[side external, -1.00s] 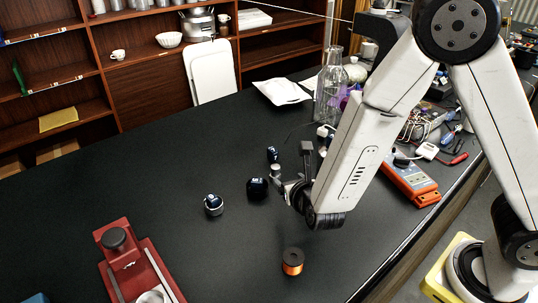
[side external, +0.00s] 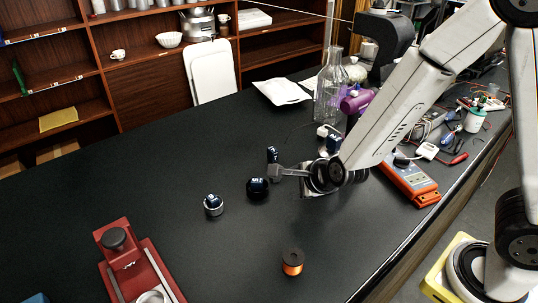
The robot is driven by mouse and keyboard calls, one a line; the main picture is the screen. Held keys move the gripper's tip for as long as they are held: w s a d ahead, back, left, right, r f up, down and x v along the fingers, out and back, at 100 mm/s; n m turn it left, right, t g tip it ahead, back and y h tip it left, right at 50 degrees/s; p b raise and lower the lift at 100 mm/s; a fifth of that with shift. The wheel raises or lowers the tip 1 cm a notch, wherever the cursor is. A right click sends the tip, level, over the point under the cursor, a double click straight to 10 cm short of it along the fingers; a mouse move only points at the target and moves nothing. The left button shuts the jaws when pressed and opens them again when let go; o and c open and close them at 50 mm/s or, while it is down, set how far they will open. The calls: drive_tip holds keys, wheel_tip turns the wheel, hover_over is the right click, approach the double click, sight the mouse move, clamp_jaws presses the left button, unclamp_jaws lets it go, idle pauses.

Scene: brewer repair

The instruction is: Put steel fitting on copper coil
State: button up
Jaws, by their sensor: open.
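The copper coil (side external: 292,262), an orange winding on a spool with a dark top, stands upright on the black bench near the front. A small silver piece with a dark blue top (side external: 213,206) sits at the left; it looks like the steel fitting, but I cannot be sure. My gripper (side external: 278,172) points left, low over the bench, behind the coil and apart from it. It is open. Its fingertips are close to a round dark piece (side external: 258,189) and an upright dark piece (side external: 272,155); I cannot tell whether they touch.
A red metal stand (side external: 128,256) is at the front left. The bench around the coil is clear.

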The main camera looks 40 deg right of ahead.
drive_tip(key=n, duration=0.2)
drive_tip(key=s+n, duration=0.1)
drive_tip(key=shift+d+r+n+g, duration=0.2)
drive_tip(key=shift+d+n+g, duration=0.15)
drive_tip(key=shift+n+g, duration=0.05)
drive_tip(key=n, duration=0.1)
drive_tip(key=s+n, duration=0.1)
drive_tip(key=n+g+y, duration=0.1)
drive_tip(key=shift+s+d+r+n, duration=0.1)
drive_tip(key=shift+s+d+n, duration=0.15)
drive_tip(key=shift+d+n, duration=0.1)
drive_tip(key=s+d+r+n+g, duration=0.1)
drive_tip(key=s+d+n+g, duration=0.3)
drive_tip(key=n, duration=1.2)
drive_tip(key=s+d, duration=0.2)
drive_tip(key=s, duration=0.2)
drive_tip(key=shift+s+r+g+h, duration=0.2)
drive_tip(key=shift+s+g+h, duration=0.1)
drive_tip(key=shift+s, duration=0.05)
drive_tip(key=shift+o, duration=0.4)
drive_tip(key=shift+r, duration=0.1)
